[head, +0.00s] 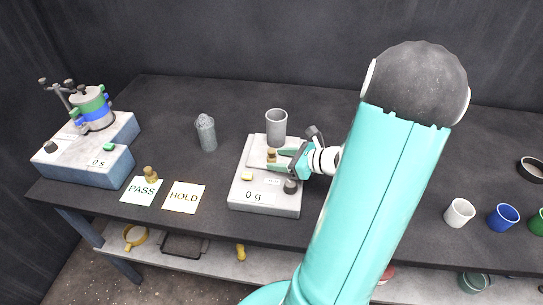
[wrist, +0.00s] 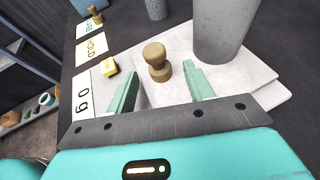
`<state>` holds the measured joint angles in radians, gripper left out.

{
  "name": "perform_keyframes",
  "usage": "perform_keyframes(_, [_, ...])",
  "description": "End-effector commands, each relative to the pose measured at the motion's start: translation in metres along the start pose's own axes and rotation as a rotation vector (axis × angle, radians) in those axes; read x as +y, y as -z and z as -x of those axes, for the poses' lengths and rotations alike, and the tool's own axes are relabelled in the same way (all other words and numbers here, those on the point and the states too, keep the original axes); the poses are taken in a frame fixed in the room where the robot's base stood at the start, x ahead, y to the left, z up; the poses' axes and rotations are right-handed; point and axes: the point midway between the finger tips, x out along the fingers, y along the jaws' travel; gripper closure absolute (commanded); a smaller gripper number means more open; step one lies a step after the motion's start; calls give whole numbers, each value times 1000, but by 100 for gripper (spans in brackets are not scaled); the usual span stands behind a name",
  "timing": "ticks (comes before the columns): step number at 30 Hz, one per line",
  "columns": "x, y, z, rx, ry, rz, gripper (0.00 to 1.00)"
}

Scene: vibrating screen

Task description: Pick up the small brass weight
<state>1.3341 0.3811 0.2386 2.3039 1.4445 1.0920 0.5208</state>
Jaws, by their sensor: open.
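One brass weight (head: 271,156), a knobbed cylinder, stands upright on the scale (head: 265,204), whose display reads 0 g. In the wrist view this weight (wrist: 157,64) is between and slightly beyond my fingertips, with gaps on both sides. My gripper (head: 280,159) is open, its green fingers reaching over the scale from the right; it also shows in the wrist view (wrist: 161,74). A second brass weight (head: 151,174) stands by the PASS card (head: 141,191); it also shows in the wrist view (wrist: 96,14). I cannot tell which weight is smaller.
A grey cup (head: 276,125) stands on the scale just behind the near weight, close to my fingers. A grey container (head: 206,133) stands left of the scale. A HOLD card (head: 184,197) lies front left. A shaker machine (head: 88,150) is at far left, with cups (head: 459,212) at right.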

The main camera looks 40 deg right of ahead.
Motion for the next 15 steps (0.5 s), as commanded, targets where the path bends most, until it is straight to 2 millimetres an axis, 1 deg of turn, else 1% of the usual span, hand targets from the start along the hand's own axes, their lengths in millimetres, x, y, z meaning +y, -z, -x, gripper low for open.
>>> perform_keyframes(3, [0, 0, -4, -1, 1, 0, 48])
perform_keyframes(8, [0, 0, -4, 0, 1, 1, 48])
perform_keyframes(9, [0, 0, -4, 0, 1, 1, 56])
perform_keyframes(11, [0, 0, -4, 0, 1, 1, 67])
perform_keyframes(15, [0, 0, -4, 0, 1, 1, 95])
